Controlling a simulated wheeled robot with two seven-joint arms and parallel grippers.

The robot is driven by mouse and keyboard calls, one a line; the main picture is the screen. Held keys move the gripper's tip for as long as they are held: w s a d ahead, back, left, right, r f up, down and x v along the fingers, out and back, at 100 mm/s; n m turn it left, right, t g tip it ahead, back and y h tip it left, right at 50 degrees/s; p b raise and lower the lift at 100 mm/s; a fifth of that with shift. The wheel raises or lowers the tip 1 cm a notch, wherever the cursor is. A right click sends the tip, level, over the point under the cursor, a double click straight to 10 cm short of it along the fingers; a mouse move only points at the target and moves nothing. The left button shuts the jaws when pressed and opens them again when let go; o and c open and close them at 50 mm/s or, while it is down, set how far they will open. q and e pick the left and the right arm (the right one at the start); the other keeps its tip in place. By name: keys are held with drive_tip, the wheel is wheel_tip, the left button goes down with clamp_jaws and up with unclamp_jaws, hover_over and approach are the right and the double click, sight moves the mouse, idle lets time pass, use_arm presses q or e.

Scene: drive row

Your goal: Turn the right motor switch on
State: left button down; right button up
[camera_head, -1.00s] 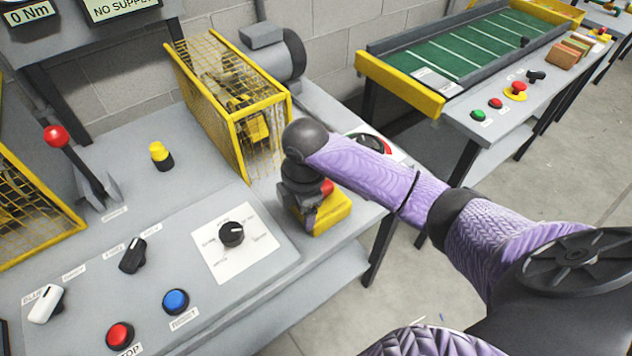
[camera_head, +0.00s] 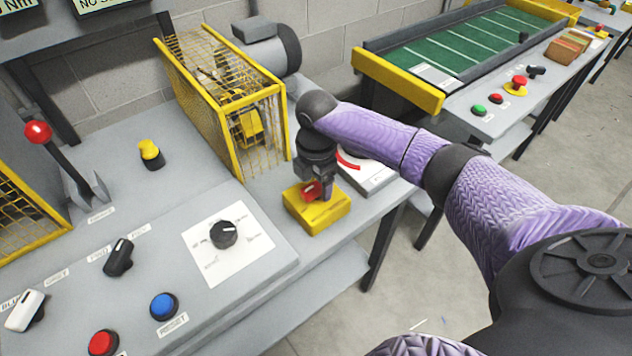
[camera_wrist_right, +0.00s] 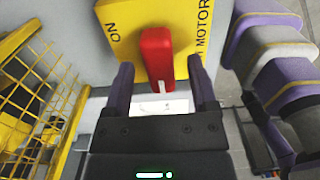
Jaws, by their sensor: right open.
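The right motor switch is a yellow box (camera_head: 325,218) with a red handle (camera_head: 312,190), on the right end of the grey bench in the head view. My right gripper (camera_head: 328,190) points down at the box, close by the handle and partly in front of it. In the right wrist view the red handle (camera_wrist_right: 157,55) shows on the yellow face (camera_wrist_right: 186,14) with "MOTOR" lettering. The open fingers of my right gripper (camera_wrist_right: 160,65) stand on either side of the handle's lower end; contact cannot be told. My left gripper is not in view.
A yellow mesh guard (camera_head: 215,110) stands left of the gripper, with a grey motor (camera_head: 270,48) behind. A panel with a black dial (camera_head: 224,234), blue button (camera_head: 164,306) and red button (camera_head: 103,342) lies left. A white plate with a red arc (camera_head: 365,175) sits right of the gripper.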

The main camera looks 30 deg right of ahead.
clamp_jaws()
drive_tip(key=shift+r, duration=0.1)
